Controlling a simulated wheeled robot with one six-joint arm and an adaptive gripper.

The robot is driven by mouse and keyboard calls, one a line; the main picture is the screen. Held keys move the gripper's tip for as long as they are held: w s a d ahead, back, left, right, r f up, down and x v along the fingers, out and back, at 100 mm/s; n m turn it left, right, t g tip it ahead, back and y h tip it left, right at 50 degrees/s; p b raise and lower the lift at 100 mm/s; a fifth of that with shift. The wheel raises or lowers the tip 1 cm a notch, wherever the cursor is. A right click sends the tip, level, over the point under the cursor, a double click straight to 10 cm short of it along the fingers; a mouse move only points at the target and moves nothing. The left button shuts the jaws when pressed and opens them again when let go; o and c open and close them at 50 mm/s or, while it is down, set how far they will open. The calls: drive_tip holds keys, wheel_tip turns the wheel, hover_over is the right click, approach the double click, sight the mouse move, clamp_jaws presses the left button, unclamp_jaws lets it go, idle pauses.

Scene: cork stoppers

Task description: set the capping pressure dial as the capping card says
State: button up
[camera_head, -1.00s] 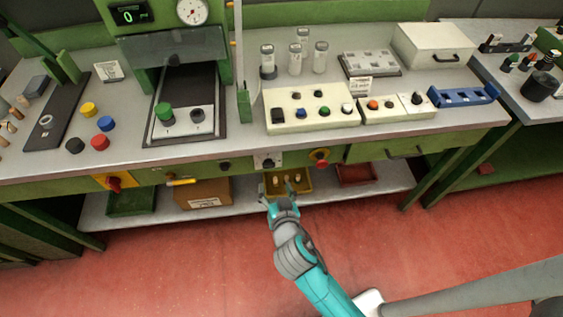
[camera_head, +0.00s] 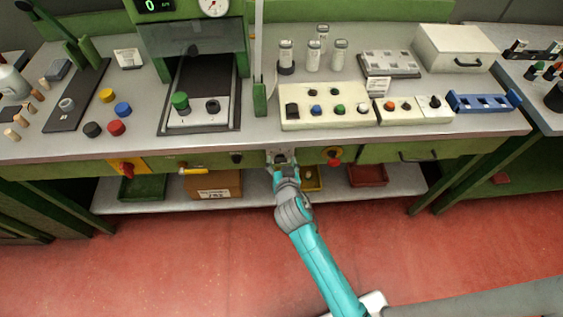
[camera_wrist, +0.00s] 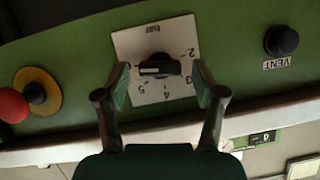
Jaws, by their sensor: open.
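The dial is a black knob on a white numbered plate (camera_wrist: 150,92) on the green front rail; it appears upside down in the wrist view. A pale mark lies sideways across the knob (camera_wrist: 158,66); which number it points at is unclear. My gripper (camera_wrist: 161,80) is open, with one finger on each side of the knob and gaps visible. In the head view my gripper (camera_head: 284,172) is at the bench front and partly hides the dial plate (camera_head: 280,153). Small cards stand on the bench at left (camera_head: 128,57) and right (camera_head: 377,86); their text is unreadable.
A black VENT button (camera_wrist: 281,40) and a red knob on a yellow disc (camera_wrist: 38,92) flank the dial. A yellow handle (camera_head: 193,171) and a red switch (camera_head: 127,168) are further left. A yellow bin (camera_head: 314,180) sits on the shelf below.

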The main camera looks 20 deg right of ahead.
drive_tip(key=c, duration=1.1)
drive_tip(key=shift+c, duration=0.2)
drive_tip(key=shift+n, duration=0.3)
drive_tip(key=n+h, duration=0.2)
drive_tip(key=n, duration=0.1)
drive_tip(key=shift+w+a+g, duration=0.1)
drive_tip(key=shift+a+g, duration=0.2)
drive_tip(key=shift+g, duration=0.1)
drive_tip(key=n+h, duration=0.2)
drive_tip(key=n, duration=0.1)
drive_tip(key=shift+w+a+f+h, duration=0.1)
drive_tip(key=shift+a+f+h, duration=0.05)
drive_tip(key=shift+h, duration=0.15)
drive_tip(key=shift+a+f+n+t+h, duration=0.15)
drive_tip(key=shift+n+h, duration=0.45)
drive_tip(key=shift+n, duration=0.75)
drive_tip(key=shift+d+f+n+t+h, duration=0.1)
drive_tip(key=shift+n+t+h, duration=0.15)
drive_tip(key=shift+n+h, duration=0.7)
drive_tip(key=shift+a+f+n+t+h, duration=0.15)
drive_tip(key=shift+n+t+h, duration=0.1)
drive_tip(key=shift+n, duration=1.45)
